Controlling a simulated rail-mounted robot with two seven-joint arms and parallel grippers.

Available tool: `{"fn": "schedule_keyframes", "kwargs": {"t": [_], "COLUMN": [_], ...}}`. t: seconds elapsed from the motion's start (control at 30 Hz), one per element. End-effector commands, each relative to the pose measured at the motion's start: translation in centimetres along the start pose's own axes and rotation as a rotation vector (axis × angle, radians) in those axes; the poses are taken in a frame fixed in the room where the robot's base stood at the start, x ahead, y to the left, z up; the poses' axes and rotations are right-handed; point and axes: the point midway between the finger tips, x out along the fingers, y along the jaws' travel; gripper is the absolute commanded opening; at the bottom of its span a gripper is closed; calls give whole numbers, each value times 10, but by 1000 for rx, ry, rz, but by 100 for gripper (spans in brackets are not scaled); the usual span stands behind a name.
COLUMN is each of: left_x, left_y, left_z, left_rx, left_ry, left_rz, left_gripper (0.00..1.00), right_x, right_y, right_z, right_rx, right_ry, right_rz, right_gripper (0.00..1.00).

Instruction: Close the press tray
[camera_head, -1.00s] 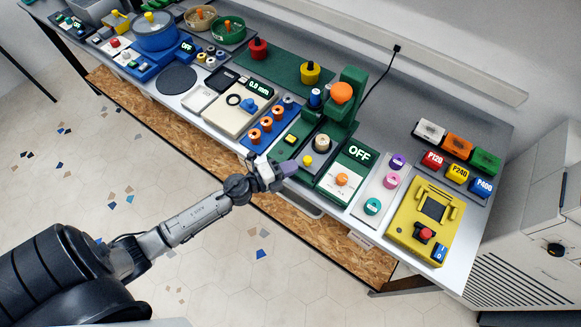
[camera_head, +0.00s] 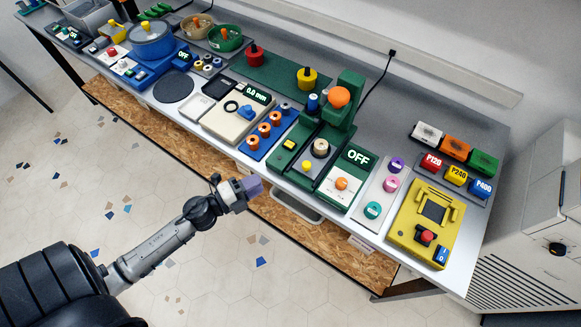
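The green press (camera_head: 345,105) stands on the bench with an orange knob (camera_head: 339,97) on top. Its low front part, which I take to be the tray (camera_head: 298,163), carries a yellow knob (camera_head: 307,165) at its front edge and a beige cylinder (camera_head: 320,148) near the press column. I cannot tell for sure how far in the tray sits. My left gripper (camera_head: 252,187), with purple fingertips, is in front of the bench edge, left of the yellow knob and apart from it. Whether its fingers are open is too small to tell. My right gripper is out of view.
An OFF panel (camera_head: 358,158) with an orange knob is right of the tray. A blue rack (camera_head: 260,148) of orange-topped pegs is on its left. A yellow device (camera_head: 425,222) stands farther right. A grey bin (camera_head: 290,203) shows under the bench. The floor in front is clear.

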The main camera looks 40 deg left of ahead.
Motion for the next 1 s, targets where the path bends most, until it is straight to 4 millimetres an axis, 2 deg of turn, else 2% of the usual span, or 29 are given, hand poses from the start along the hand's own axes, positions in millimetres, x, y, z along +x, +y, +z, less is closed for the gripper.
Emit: {"fn": "schedule_keyframes", "kwargs": {"t": [0.03,0.2,0.23,0.4,0.5,0.6,0.7,0.9,1.0], "left_x": [16,83,95,153,176,186,187,173,166], "left_y": [-16,-50,-55,-65,-70,-77,-89,-119,-131], "left_z": [4,24,27,27,18,5,-7,-22,-25], "left_rx": [-80,-545,-639,-1118,-1339,-1499,-1589,-1624,-1609], "left_ry": [-34,-222,-259,-491,-656,-846,-1044,-1386,-1499], "left_rz": [-23,-48,-39,94,223,367,503,693,745], "left_gripper": [35,52,55,55,55,55,55,55,55], "right_x": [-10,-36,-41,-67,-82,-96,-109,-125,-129], "right_y": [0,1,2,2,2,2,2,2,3], "right_z": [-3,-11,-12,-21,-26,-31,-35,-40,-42], "right_rx": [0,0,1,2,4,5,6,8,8], "right_ry": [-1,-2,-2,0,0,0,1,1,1], "right_rz": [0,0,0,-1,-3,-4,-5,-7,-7], "right_gripper": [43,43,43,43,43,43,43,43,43]}}
